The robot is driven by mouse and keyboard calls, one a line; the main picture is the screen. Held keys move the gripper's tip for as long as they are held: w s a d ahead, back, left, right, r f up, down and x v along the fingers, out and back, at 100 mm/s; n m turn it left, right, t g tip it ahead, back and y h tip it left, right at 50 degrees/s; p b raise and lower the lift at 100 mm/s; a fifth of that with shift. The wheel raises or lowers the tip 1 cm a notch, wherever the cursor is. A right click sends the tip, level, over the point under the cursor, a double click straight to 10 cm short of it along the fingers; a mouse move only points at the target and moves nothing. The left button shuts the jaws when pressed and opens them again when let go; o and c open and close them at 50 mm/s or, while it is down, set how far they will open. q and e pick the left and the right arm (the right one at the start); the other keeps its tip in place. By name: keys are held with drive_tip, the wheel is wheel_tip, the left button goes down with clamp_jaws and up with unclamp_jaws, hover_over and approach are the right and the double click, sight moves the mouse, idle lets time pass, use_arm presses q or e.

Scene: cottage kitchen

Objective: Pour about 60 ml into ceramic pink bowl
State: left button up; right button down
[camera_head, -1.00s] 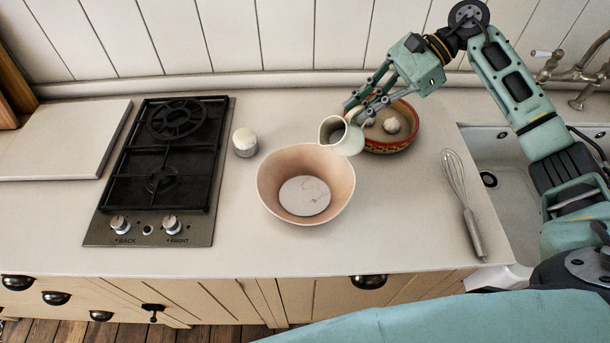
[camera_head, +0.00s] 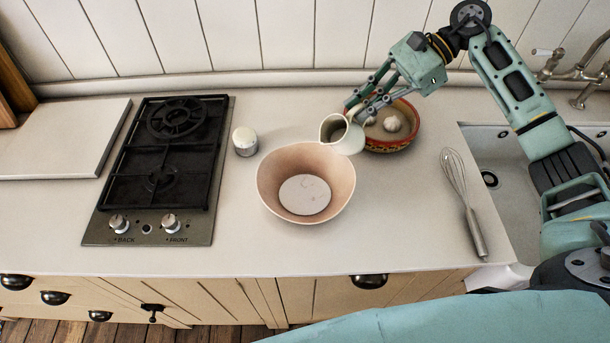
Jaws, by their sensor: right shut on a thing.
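The pink ceramic bowl (camera_head: 275,190) stands upright on the counter in the middle of the head view. A pale disc-shaped patch covers its bottom; I cannot tell whether it is liquid or the bowl's own floor. My right gripper (camera_head: 362,110) is shut on a small white jug (camera_head: 345,140). It holds the jug tilted, mouth toward the left and the viewer, at the bowl's upper right rim. The inside of the jug looks dark grey, and no stream shows from it. My left gripper is not in view.
A red patterned bowl (camera_head: 405,140) with garlic (camera_head: 391,123) stands close behind the jug. A whisk (camera_head: 462,200) lies at right beside the sink (camera_head: 500,215). A small white jar (camera_head: 245,141) stands between the pink bowl and the gas hob (camera_head: 160,170). The front counter is clear.

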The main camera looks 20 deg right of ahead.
drive_tip(key=w+d+f+m+g+y+b, duration=0.1)
drive_tip(key=d+f+y+b, duration=0.3)
drive_tip(key=b, duration=1.2)
drive_tip(key=d+y, duration=0.2)
drive_tip(key=y, duration=0.1)
drive_tip(key=shift+w+f+y, duration=0.15)
drive_tip(key=shift+w+y, duration=0.15)
drive_tip(key=shift+w, duration=0.1)
